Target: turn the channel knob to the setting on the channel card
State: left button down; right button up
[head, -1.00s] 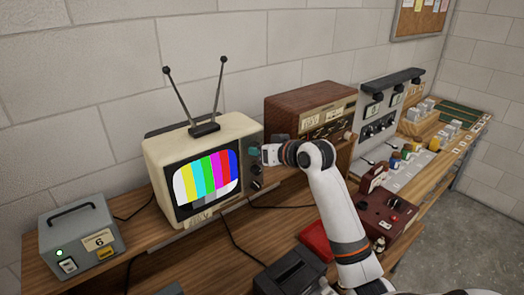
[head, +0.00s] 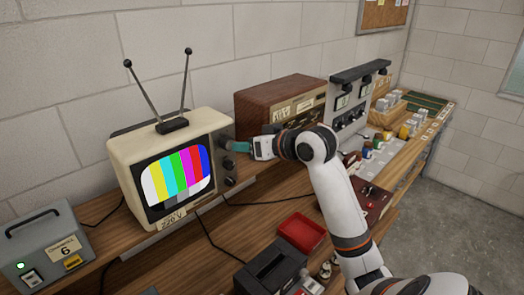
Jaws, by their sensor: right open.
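The cream television (head: 116,165) stands on the wooden bench with colour bars on its screen. Its dark control strip on the right carries a top knob (head: 226,143) and two lower knobs (head: 230,173). The channel card (head: 66,248), reading CHANNEL 6, is on the front of the grey box at the lower left. My right gripper (head: 238,146) is open, its teal fingers pointing left at the top knob. I cannot tell whether they touch it, and the knob's pointer is too small to read. My left gripper is not in view.
A brown wooden radio (head: 280,98) stands behind my right gripper. A grey meter panel (head: 345,118) is farther right. Bare bench shows below the television.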

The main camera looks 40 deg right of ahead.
jog(key=shift+b+v, duration=0.5)
jog(key=shift+v, duration=1.9)
